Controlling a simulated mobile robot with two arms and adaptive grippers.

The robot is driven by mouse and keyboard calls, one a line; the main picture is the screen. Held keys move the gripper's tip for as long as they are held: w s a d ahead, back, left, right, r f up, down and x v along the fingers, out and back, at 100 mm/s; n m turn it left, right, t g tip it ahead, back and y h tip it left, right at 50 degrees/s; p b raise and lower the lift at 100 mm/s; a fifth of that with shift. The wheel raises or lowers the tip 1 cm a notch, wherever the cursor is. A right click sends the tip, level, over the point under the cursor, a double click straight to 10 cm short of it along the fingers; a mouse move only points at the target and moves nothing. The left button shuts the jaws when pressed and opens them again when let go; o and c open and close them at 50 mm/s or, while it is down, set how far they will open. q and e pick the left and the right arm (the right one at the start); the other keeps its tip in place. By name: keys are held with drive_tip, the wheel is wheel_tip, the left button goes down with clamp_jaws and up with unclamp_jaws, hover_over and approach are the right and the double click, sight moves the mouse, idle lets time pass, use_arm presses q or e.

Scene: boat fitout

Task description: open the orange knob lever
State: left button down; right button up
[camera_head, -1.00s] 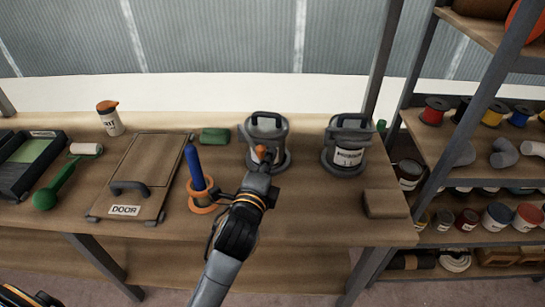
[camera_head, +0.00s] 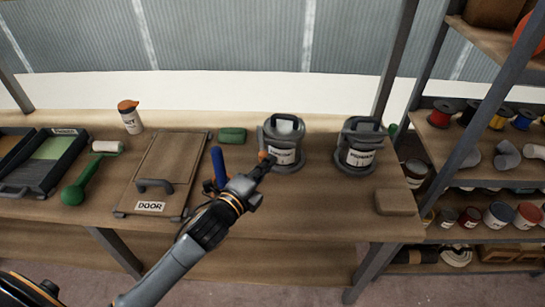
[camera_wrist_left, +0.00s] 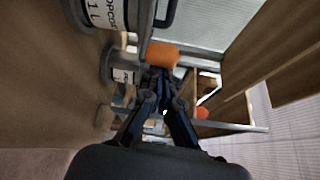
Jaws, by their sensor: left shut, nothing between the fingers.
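The orange knob (camera_head: 263,155) is at the front left side of the left grey canister (camera_head: 285,128), low on its body. The canister has a black top handle and a white label. My left gripper (camera_head: 267,161) is shut with nothing between its fingers. Its tips are right at the knob and seem to touch or nearly touch it. In the left wrist view the orange knob (camera_wrist_left: 162,54) sits just beyond the shut fingertips (camera_wrist_left: 159,78). The lever arm behind the knob is mostly hidden. My right gripper is not in view.
A second grey canister (camera_head: 358,142) stands to the right, with a brown block (camera_head: 395,202) in front. To the left are a blue upright handle (camera_head: 218,165), a board marked DOOR (camera_head: 168,165), a green roller (camera_head: 75,190) and dark trays (camera_head: 60,155). Shelves (camera_head: 470,150) stand at right.

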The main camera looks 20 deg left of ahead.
use_arm(q)
drive_tip(key=shift+s+a+p, duration=0.25)
drive_tip(key=shift+s+a, duration=0.05)
drive_tip(key=shift+a, duration=0.65)
drive_tip(key=shift+s+a+p, duration=0.3)
drive_tip(key=shift+s+a, duration=0.05)
drive_tip(key=shift+a, duration=0.55)
drive_tip(key=shift+s+a+p, duration=0.25)
drive_tip(key=shift+s+a, duration=0.05)
drive_tip(key=shift+a, duration=0.65)
